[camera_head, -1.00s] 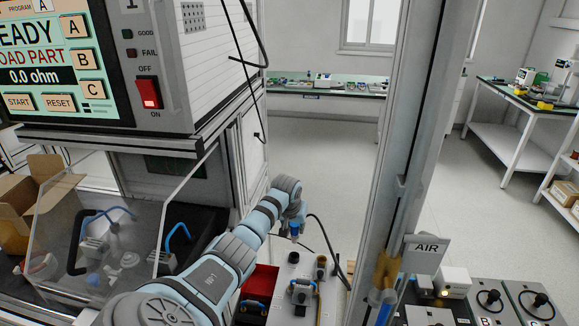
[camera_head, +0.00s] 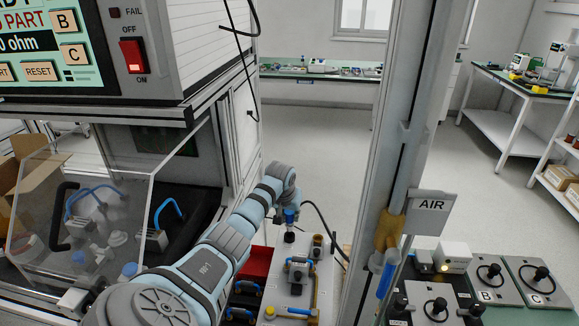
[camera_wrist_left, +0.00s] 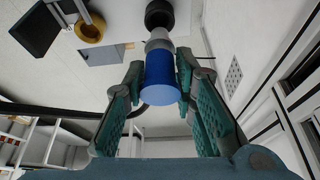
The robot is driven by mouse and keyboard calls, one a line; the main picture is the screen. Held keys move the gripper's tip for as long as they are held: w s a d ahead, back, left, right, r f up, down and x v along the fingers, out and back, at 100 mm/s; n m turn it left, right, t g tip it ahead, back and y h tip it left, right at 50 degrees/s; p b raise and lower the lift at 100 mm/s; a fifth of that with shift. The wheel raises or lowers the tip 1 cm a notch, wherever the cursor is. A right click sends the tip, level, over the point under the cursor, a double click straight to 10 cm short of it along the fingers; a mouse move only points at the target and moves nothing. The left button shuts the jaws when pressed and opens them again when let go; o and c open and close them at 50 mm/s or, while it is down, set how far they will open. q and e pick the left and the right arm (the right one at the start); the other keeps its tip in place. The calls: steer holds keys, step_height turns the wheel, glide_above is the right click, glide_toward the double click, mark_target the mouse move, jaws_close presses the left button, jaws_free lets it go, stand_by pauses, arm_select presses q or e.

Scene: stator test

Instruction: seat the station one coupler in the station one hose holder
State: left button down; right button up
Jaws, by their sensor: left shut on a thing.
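My left gripper (camera_head: 289,207) is shut on the blue coupler (camera_head: 290,217), which points down over the plate at lower centre. In the left wrist view the blue coupler (camera_wrist_left: 159,82) sits between the two teal-padded fingers, its grey nose toward a dark round holder (camera_wrist_left: 159,14). In the head view that dark holder (camera_head: 289,236) stands directly below the coupler. The nose is at or close to the holder's mouth; I cannot tell whether it has entered. A black hose (camera_head: 325,225) curves off to the right. My right gripper is not in view.
A second holder with a brass-coloured ring (camera_head: 317,246) stands just right. A clamp-like fixture (camera_head: 298,270) is in front on the light plate (camera_head: 285,300). A red bin (camera_head: 257,262) lies left. A metal post (camera_head: 385,150) with an AIR sign (camera_head: 431,205) rises right.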

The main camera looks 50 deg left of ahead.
mark_target(289, 222)
arm_select(q)
steer(key=shift+f, duration=0.75)
steer(key=shift+f, duration=0.1)
steer(key=shift+f+b, duration=0.55)
steer(key=shift+f, duration=0.2)
steer(key=shift+f, duration=0.55)
steer(key=c, duration=1.2)
jaws_free()
steer(key=shift+c, duration=0.2)
